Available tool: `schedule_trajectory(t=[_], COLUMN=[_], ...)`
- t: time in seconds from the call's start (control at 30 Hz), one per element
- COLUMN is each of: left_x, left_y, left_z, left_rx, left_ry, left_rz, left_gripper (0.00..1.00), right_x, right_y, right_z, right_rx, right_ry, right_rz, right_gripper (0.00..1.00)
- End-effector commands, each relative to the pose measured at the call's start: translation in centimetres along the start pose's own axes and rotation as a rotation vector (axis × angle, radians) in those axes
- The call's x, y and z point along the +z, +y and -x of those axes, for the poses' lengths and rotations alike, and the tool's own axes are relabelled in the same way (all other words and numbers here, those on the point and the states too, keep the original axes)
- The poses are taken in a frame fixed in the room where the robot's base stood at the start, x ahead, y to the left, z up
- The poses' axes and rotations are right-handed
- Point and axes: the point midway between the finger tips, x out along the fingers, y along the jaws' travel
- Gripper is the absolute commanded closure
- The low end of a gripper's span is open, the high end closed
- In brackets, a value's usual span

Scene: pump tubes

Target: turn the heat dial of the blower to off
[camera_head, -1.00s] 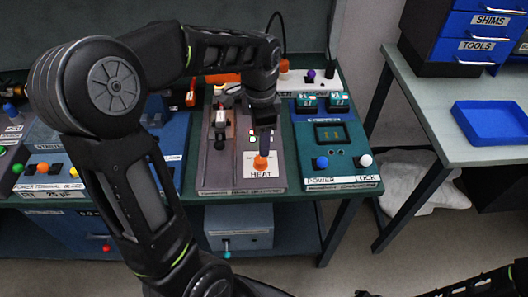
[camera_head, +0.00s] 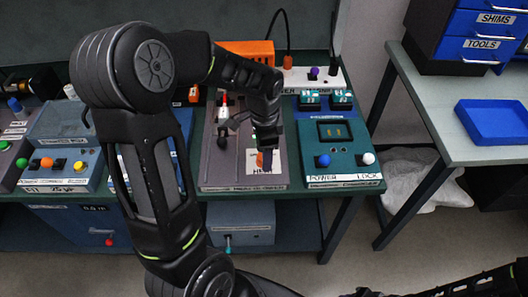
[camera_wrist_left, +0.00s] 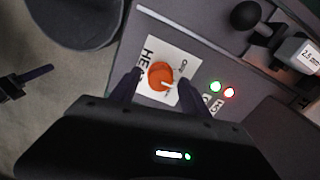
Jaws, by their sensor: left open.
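The orange heat dial (camera_wrist_left: 161,76) sits on a white plate with a partly hidden HEAT label (camera_wrist_left: 145,59). A pale pointer mark on the dial points toward the right side of the wrist picture. In the head view the dial (camera_head: 260,160) shows partly behind a finger, on the grey blower panel (camera_head: 222,178). My left gripper (camera_wrist_left: 160,80) is open, with one fingertip on each side of the dial. I cannot tell whether the fingers touch it. The left gripper (camera_head: 267,152) also shows in the head view, pointing down over the panel. My right gripper is not in view.
A green light (camera_wrist_left: 215,87) and a red light (camera_wrist_left: 229,92) are close beside the dial plate. A black knob (camera_wrist_left: 245,15) stands farther along the panel. A teal unit with a blue knob (camera_head: 323,161) and a white knob (camera_head: 368,158) is just right of the blower.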

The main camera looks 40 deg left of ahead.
Motion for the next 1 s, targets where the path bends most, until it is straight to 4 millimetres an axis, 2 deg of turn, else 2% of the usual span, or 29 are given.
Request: schedule_trajectory(t=[0.07,0.7,1.0], left_x=[0.0,-0.01,-0.01], left_y=[0.0,0.0,-0.01], left_z=[0.01,0.05,0.04], left_rx=[0.0,0.0,0.0], left_ry=[0.0,0.0,0.0], left_rz=[0.0,0.0,0.007], left_gripper=[0.47,0.99,1.0], right_x=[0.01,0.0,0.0], right_y=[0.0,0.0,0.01], right_z=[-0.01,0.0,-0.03], right_rx=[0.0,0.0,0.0], right_ry=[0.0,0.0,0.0], right_rz=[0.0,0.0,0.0], right_gripper=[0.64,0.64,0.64])
